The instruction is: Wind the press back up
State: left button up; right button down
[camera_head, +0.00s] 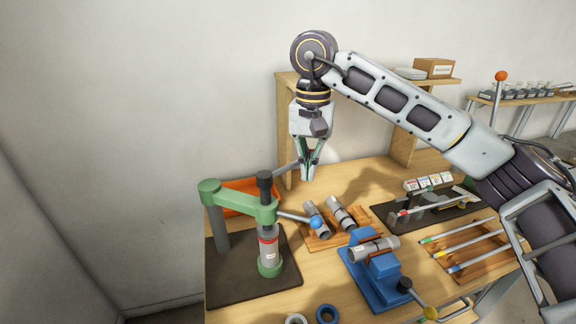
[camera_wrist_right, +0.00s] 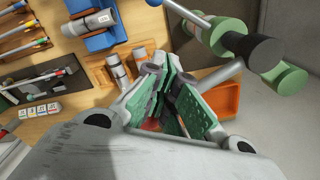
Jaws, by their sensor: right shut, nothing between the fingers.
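The green press (camera_head: 240,200) stands on a dark mat at the left end of the bench, with a black knob on top of its screw. A grey tube with a red band (camera_head: 268,250) is upright under its head, on a green foot. A handle bar with a blue ball (camera_head: 316,222) reaches right from the press. Another grey bar (camera_head: 284,166) runs up from the black knob toward my right gripper (camera_head: 308,176), which is shut and empty above the bench, pointing down. The wrist view shows the press's black knob (camera_wrist_right: 263,52) and this bar beside the fingers (camera_wrist_right: 172,80); contact is unclear.
An orange bin (camera_head: 238,212) sits behind the press. A wooden rack with grey tubes (camera_head: 340,214), a blue clamp fixture holding a tube (camera_head: 382,285), and a rod tray (camera_head: 470,250) stand to the right. Loose rings (camera_head: 326,313) lie at the front edge. A wooden shelf rises behind.

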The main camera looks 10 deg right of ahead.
jog(key=shift+w+a+r+p, duration=0.1)
jog(key=shift+w+a+p, duration=0.25)
jog(key=shift+w+p, duration=0.25)
jog(key=shift+w+a+p, duration=0.35)
jog(key=shift+w+p, duration=0.05)
jog(key=shift+w, duration=0.4)
jog(key=shift+w+a, duration=0.2)
jog(key=shift+w, duration=0.25)
jog(key=shift+w+a, duration=0.1)
jog(key=w+a+p, duration=0.2)
jog(key=a, duration=0.1)
jog(key=shift+w+p, duration=0.25)
jog(key=shift+p, duration=0.15)
jog(key=shift+a, duration=0.15)
